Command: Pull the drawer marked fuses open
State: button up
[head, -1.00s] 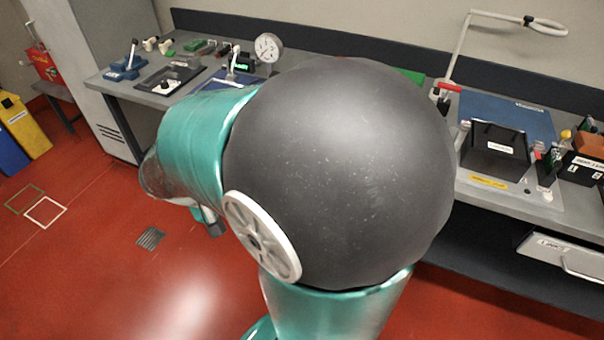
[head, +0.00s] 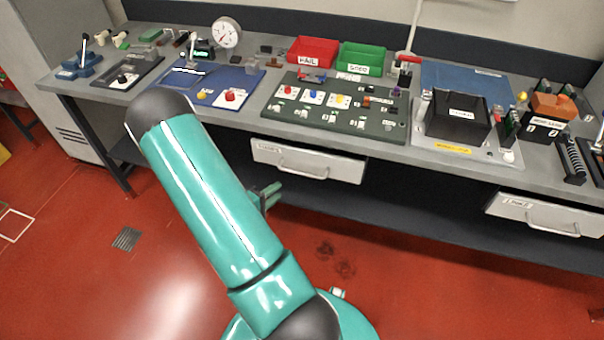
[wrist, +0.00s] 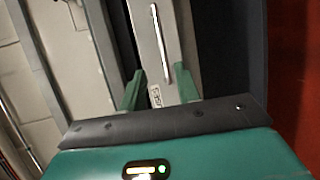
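A pale grey drawer front (head: 268,155) with a bar handle (head: 300,171) hangs under the middle of the bench and looks closed. In the wrist view the drawer front (wrist: 145,45) shows turned on its side, with its silver handle (wrist: 161,40) ahead of the fingers. A small label (wrist: 155,96) on it is partly legible and seems to read fuses. My gripper (wrist: 160,88) is open, its two green fingers apart with nothing held. In the head view my gripper (head: 268,194) is just below and in front of this drawer, partly hidden by my arm.
A second drawer (head: 500,206) with a handle is under the bench at the right. The bench top (head: 395,148) carries panels, a gauge (head: 226,33), a red bin (head: 312,50) and a green bin (head: 362,57). The red floor before the bench is clear.

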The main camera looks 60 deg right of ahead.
aim_at(301, 174)
jog(key=x, duration=1.4)
jog(key=shift+f, duration=0.25)
jog(key=shift+a, duration=0.1)
grip_shut()
